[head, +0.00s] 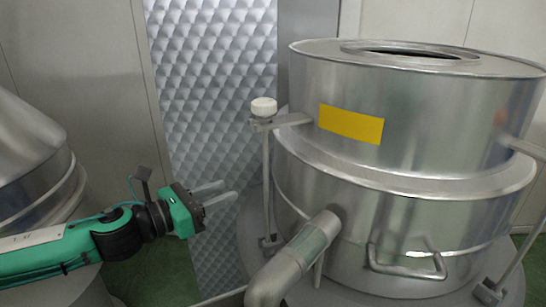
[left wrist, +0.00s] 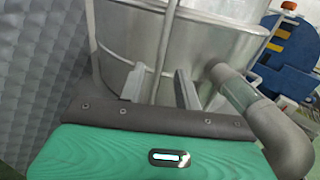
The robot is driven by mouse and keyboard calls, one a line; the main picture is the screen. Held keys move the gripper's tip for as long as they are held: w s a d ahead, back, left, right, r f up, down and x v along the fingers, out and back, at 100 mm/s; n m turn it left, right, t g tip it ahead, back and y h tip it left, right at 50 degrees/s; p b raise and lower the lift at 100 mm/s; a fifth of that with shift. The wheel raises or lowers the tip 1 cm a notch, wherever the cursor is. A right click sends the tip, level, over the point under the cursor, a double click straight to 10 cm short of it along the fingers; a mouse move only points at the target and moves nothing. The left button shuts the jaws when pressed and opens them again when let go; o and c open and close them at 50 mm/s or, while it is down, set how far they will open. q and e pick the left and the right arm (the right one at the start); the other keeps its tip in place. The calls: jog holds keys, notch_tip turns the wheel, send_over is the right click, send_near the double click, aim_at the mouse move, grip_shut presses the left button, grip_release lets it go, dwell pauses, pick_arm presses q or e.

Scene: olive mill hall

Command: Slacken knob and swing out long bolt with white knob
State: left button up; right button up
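The white knob (head: 263,107) sits on top of the long bolt (head: 267,180), which stands upright at the left side of the steel vessel (head: 400,215). The bolt's top rests at a bracket (head: 292,119) on the upper part, and its foot is at a lower bracket (head: 270,243). My left gripper (head: 231,190) is open and empty, to the left of the bolt and below the knob, apart from it. In the left wrist view the bolt (left wrist: 165,50) rises beyond and between the open fingers (left wrist: 158,82); the knob is out of that view. My right gripper does not show.
A bent grey pipe (head: 298,262) juts from the vessel below and right of the bolt. A handle (head: 407,264) is on the front. Another steel vessel (head: 28,150) stands at the left. A quilted metal panel (head: 215,80) is behind; open space lies before it.

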aim_at(264, 174)
pick_arm(q)
jog(key=p+x, duration=0.1)
jog(key=x, duration=0.3)
jog(key=p+x, duration=0.2)
jog(key=x, duration=0.2)
jog(key=p+x, duration=0.2)
jog(key=x, duration=0.2)
jog(key=shift+s+d+r, duration=0.15)
jog(key=shift+d+r, duration=0.1)
jog(key=shift+r, duration=0.05)
jog(key=shift+w+d+f+p, duration=0.1)
jog(key=shift+w+d+p, duration=0.3)
jog(key=shift+d, duration=0.05)
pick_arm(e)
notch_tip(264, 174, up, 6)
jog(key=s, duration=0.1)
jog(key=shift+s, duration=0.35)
pick_arm(q)
jog(key=shift+c, duration=0.2)
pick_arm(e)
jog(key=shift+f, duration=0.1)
pick_arm(q)
grip_shut()
